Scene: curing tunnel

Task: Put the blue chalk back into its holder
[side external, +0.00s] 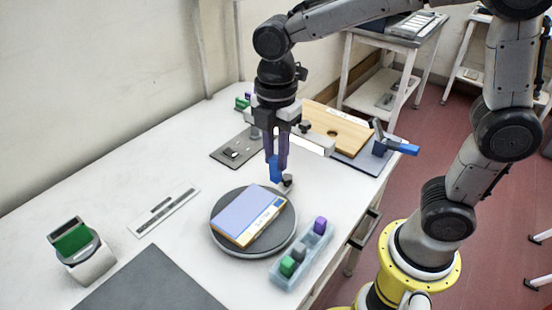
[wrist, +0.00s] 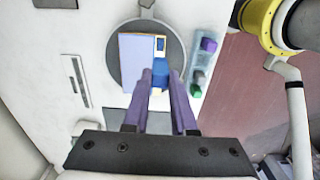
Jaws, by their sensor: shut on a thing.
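My gripper (side external: 277,160) has purple fingers and points down, shut on a blue chalk (side external: 275,171), a small block. The chalk shows between the fingertips (wrist: 160,78) in the wrist view, partly covered by them. It is held behind the round turntable in the side view, apparently above the table. The pale blue holder (side external: 318,249) lies at the table's front right, to the right of the turntable. It holds green, grey and purple chalks, with an empty stretch between the grey and the purple. The holder also shows right of my fingers in the wrist view (wrist: 204,60).
A dark turntable (side external: 225,238) bears a lilac-topped block (side external: 247,212) close beside the holder. A small dark-topped item (side external: 287,181) stands by the chalk. A wooden board (side external: 340,128) and a blue-handled tool (side external: 403,148) are behind.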

